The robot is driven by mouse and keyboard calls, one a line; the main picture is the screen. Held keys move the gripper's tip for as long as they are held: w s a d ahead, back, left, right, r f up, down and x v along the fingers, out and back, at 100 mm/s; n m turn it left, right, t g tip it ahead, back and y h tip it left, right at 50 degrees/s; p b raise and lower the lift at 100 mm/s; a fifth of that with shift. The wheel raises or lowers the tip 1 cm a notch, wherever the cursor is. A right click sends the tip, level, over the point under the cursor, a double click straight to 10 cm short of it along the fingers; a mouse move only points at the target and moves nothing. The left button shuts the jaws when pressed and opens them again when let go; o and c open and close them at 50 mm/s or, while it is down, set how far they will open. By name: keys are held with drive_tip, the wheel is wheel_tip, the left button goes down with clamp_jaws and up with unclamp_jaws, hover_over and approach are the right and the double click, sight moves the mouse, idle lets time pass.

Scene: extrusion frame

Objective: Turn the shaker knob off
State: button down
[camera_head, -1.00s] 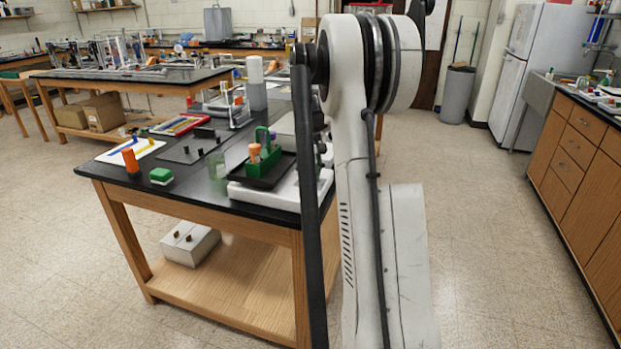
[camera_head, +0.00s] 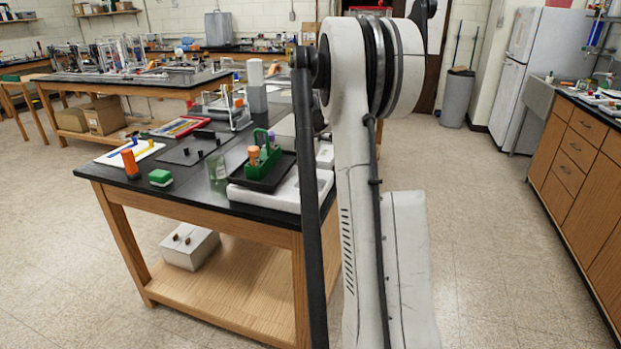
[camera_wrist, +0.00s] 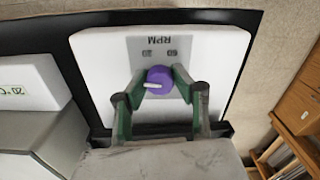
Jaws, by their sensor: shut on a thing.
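The shaker knob (camera_wrist: 159,80) is purple and round, with a white pointer directed to the left in the wrist view. It sits on a white panel (camera_wrist: 95,65) below a grey RPM scale (camera_wrist: 160,46) whose lettering appears upside down. My gripper (camera_wrist: 160,78) has its two green-and-grey fingers closed on either side of the knob. In the head view my arm hides the knob and the gripper. A white shaker-like base (camera_head: 285,198) with a black tray stands at the bench's front edge there, partly behind my arm.
A grey-white box marked 20 °C (camera_wrist: 25,82) lies left of the panel. A green rack (camera_head: 263,162) stands in the tray. A glass beaker (camera_head: 217,170), a green block (camera_head: 160,177) and an orange-capped item (camera_head: 130,164) are on the black bench. Floor right of my arm is clear.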

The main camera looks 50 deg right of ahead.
drive_tip(key=shift+n, duration=0.6)
drive_tip(key=c, duration=1.4)
unclamp_jaws()
wheel_tip(320, 180, up, 12)
drive_tip(key=shift+r, duration=0.1)
